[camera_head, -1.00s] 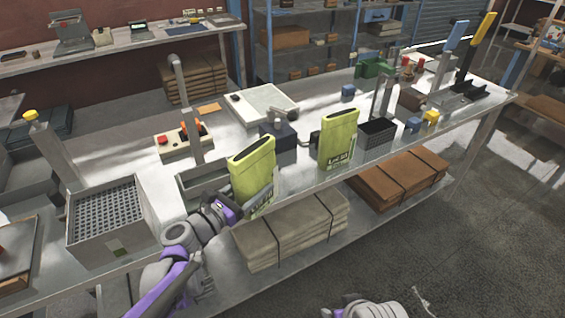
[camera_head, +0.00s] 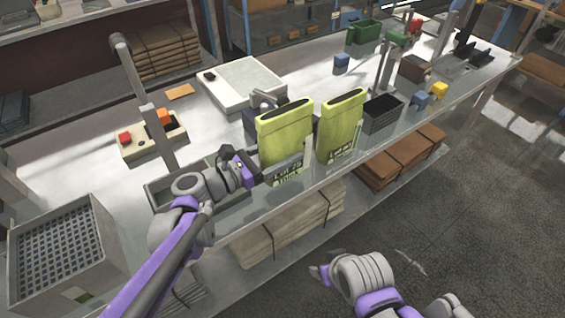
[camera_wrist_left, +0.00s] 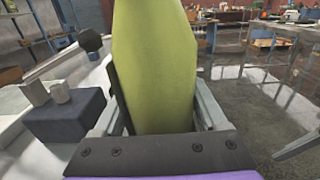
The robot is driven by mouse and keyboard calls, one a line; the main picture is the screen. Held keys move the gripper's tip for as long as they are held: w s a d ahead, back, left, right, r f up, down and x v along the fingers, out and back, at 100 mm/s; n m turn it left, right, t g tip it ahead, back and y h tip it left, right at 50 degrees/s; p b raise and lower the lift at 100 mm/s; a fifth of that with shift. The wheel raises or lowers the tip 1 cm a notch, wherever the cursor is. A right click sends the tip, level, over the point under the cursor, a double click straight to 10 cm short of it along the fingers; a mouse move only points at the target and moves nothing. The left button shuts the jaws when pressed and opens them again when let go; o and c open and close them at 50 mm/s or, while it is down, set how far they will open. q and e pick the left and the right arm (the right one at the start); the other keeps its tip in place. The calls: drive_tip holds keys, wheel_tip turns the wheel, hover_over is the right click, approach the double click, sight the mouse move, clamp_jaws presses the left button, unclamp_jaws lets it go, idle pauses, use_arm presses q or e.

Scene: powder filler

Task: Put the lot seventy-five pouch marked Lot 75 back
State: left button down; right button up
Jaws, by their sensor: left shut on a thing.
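The Lot 75 pouch (camera_head: 285,132) is a tall yellow-green pouch with a dark slot in its top and a dark label low on its front. My left gripper (camera_head: 280,172) is shut on its lower part, at the bench's front edge. In the left wrist view the pouch (camera_wrist_left: 155,70) stands between the two fingers. I cannot tell whether its base touches the bench. A similar pouch (camera_head: 341,122) stands just to its right, its label too small to read surely. My right gripper (camera_head: 322,274) is low in front of the bench, its jaws unclear.
A black mesh bin (camera_head: 383,115) stands right of the second pouch. A grey open tray (camera_head: 165,190) lies left of my left gripper. A dark block (camera_wrist_left: 66,116) is left of the held pouch in the wrist view. A white scale (camera_head: 240,82) is behind.

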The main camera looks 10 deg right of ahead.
use_arm(q)
drive_tip(key=shift+w+f, duration=0.1)
drive_tip(key=shift+f, duration=1.9)
drive_tip(key=shift+f+b, duration=0.1)
drive_tip(key=shift+b, duration=0.25)
unclamp_jaws()
drive_tip(key=shift+a, duration=0.4)
drive_tip(key=v, duration=1.1)
drive_tip(key=shift+a, duration=0.15)
